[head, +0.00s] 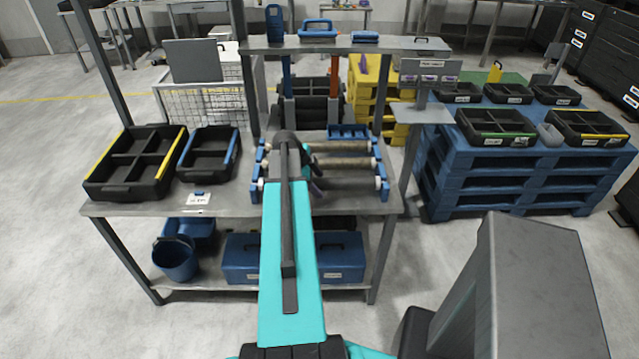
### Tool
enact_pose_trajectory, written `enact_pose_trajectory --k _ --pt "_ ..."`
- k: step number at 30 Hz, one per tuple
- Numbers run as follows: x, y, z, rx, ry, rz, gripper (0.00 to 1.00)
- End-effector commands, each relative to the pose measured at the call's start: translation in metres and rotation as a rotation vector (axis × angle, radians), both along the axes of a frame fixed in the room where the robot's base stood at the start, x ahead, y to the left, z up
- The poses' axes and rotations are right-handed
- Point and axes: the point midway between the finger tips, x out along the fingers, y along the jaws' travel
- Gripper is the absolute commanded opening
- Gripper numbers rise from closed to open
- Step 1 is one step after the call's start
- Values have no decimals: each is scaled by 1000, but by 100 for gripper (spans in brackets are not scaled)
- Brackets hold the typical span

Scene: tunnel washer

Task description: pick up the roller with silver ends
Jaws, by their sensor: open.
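Several rollers lie across a blue rack on the metal workbench (235,200). The back roller (345,146) and middle roller (345,163) have brownish-grey bodies. The front roller (350,184) is lighter grey, and pale ends show at the right side of the rack (383,178). Which roller has silver ends is too small to tell. My gripper (316,180) is over the rack, near the middle and front rollers, mostly hidden behind my arm. It is open. Whether it touches a roller cannot be seen. My arm covers the left part of the rollers.
An upper shelf (345,45) crosses above the bench's back. A label card (199,199) lies at the front.

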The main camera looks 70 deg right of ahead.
Motion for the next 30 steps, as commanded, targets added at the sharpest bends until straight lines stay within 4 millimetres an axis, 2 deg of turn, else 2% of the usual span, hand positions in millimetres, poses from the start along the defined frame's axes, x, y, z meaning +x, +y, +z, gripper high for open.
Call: enact_pose_trajectory --k 16,27,30 --pt "0 0 0 -1 0 0 61" --pt "0 0 0 -1 0 0 0" --pt "0 -1 1 -3 0 1 0"
